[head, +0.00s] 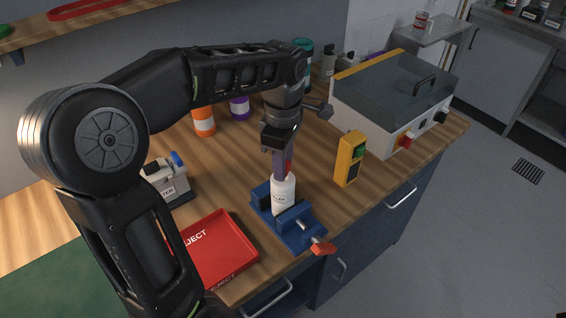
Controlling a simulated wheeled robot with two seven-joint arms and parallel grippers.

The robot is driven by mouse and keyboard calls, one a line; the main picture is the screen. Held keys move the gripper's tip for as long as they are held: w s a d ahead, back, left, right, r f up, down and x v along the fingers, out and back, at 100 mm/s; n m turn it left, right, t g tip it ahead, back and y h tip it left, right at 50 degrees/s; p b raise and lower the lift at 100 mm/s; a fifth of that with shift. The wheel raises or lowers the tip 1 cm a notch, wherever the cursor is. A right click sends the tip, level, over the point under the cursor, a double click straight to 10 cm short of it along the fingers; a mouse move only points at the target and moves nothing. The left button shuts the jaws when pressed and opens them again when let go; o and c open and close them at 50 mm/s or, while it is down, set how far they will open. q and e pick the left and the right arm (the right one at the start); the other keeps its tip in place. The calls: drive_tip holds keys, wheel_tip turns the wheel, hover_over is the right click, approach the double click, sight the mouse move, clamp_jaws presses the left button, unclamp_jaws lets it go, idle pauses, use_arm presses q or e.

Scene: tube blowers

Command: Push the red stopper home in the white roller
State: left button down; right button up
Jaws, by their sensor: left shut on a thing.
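The white roller (284,195) stands upright in a blue vise (294,231) on the wooden bench, with dark print on its side. My left gripper (283,172) points down right over the roller's top and is shut on the red stopper (289,167). Only a small red part of the stopper shows beside the fingers. The fingers hide the roller's mouth, so I cannot tell how deep the stopper sits. My right gripper is not in view.
A red reject tray (222,255) lies left of the vise. A yellow box (350,159) stands to the right, before a lidded machine (395,100). Orange (204,122) and purple (239,108) containers stand behind. The vise's red handle (323,248) is near the bench edge.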

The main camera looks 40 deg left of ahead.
use_arm(q)
drive_tip(key=shift+f+b, duration=0.6)
drive_tip(key=shift+f, duration=0.25)
idle(0.3)
drive_tip(key=c, duration=1.1)
unclamp_jaws()
drive_tip(key=shift+o, duration=0.2)
drive_tip(key=shift+r, duration=0.35)
wheel_tip(320, 180, up, 4)
drive_tip(key=shift+r+b, duration=0.1)
drive_tip(key=shift+b, duration=0.2)
wheel_tip(320, 180, up, 2)
drive_tip(key=shift+p, duration=0.7)
drive_tip(key=shift+r+p, duration=0.35)
drive_tip(key=shift+r, duration=0.2)
drive_tip(key=shift+f, duration=0.1)
